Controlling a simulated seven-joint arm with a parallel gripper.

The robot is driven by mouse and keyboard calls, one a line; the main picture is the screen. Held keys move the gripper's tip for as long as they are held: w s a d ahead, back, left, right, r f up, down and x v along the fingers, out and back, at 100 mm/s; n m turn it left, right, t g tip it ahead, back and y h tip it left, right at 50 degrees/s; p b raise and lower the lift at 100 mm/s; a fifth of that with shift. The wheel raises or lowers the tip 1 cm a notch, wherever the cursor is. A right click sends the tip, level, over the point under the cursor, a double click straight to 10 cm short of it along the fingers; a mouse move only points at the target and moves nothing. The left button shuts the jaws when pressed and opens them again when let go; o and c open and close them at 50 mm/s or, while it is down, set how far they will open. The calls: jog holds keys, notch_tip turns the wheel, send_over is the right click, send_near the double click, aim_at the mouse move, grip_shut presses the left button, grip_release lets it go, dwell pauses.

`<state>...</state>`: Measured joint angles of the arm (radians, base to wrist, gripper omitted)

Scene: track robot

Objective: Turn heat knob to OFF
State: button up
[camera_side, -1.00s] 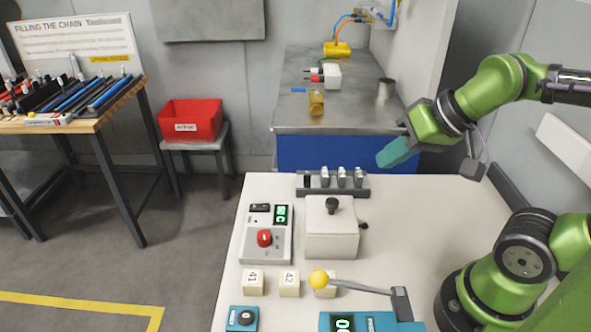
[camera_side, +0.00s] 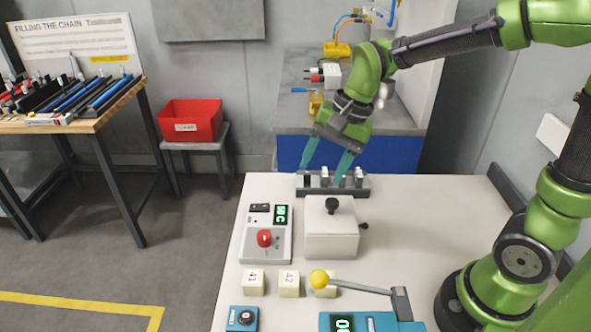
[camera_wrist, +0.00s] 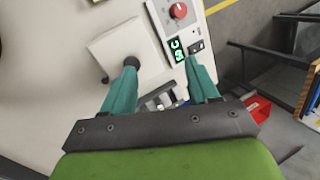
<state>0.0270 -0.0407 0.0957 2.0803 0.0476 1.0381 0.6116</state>
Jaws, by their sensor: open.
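The red heat knob (camera_side: 264,238) sits on a grey control box (camera_side: 254,252) with a green-lit display (camera_side: 281,214) and a black switch (camera_side: 260,207). In the wrist view the knob (camera_wrist: 179,11) is near the top, beyond the fingertips, with the display (camera_wrist: 177,49) below it. My gripper (camera_side: 324,178) is open, its two teal fingers pointing down over the rack at the table's back edge. It is behind and to the right of the knob, apart from it. In the wrist view my gripper (camera_wrist: 160,80) has nothing between its fingertips.
A white box with a black knob (camera_side: 331,230) stands right of the control box. A rack (camera_side: 306,191) with several grey pieces lies behind it. A lever with a yellow ball (camera_side: 318,279) and numbered blocks (camera_side: 253,281) are in front. The table's right side is clear.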

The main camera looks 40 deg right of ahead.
jog(key=w+a+f+m+g+y, duration=0.1)
jog(key=w+a+m, duration=0.2)
jog(key=w+m, duration=0.35)
jog(key=m, duration=0.3)
send_near(265, 234)
jog(key=x, duration=0.9)
jog(key=shift+a+r, duration=0.1)
jog(key=shift+c, duration=0.3)
jog(key=c, duration=0.9)
